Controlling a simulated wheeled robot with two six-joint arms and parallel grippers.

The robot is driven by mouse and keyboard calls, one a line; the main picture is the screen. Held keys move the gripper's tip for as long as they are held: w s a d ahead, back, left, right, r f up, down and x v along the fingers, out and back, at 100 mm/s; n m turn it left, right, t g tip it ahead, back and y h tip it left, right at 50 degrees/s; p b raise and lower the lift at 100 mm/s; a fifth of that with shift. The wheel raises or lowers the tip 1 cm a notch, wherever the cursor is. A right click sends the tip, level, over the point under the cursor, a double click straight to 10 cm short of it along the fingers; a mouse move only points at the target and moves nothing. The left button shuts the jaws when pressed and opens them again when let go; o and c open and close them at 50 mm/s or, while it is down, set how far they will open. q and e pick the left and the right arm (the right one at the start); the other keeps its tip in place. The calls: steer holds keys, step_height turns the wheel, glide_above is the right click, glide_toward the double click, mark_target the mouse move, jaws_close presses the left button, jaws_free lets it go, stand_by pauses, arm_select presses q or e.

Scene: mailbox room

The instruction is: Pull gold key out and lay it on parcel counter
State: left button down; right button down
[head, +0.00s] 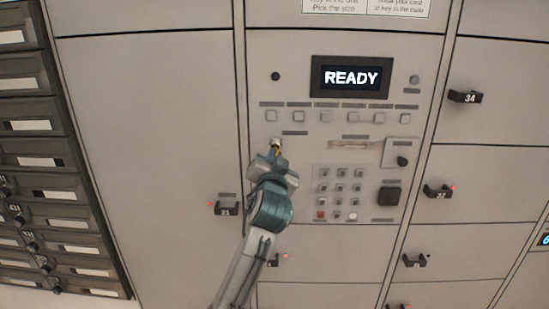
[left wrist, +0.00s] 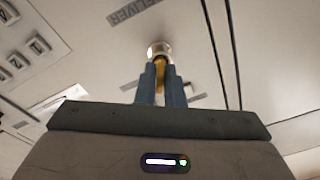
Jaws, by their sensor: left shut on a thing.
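The gold key (head: 275,149) sits at a round silver lock (head: 275,142) on the locker control panel, below a row of square buttons. In the left wrist view the gold key (left wrist: 159,76) runs from between the fingers to the lock (left wrist: 159,49); how deep it sits I cannot tell. My left gripper (head: 273,156) is shut on the key, and its fingertips also show in the left wrist view (left wrist: 160,84). The fingers hide much of the key. My right gripper and the parcel counter are not in view.
A screen (head: 350,77) reading READY is above the buttons. A keypad (head: 340,189) and a dark square fixture (head: 389,196) are right of my gripper. Locker handles, such as 34 (head: 465,97), stick out. Dark mailboxes (head: 40,126) line the left side.

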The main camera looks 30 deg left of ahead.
arm_select(q)
steer(key=shift+s+d, duration=0.15)
steer(key=shift+s, duration=0.05)
steer(key=p+v, duration=0.1)
steer(key=v, duration=0.5)
steer(key=shift+r+p, duration=0.3)
steer(key=shift+r, duration=0.05)
stand_by(1.0)
steer(key=shift+s+d, duration=0.1)
stand_by(0.6)
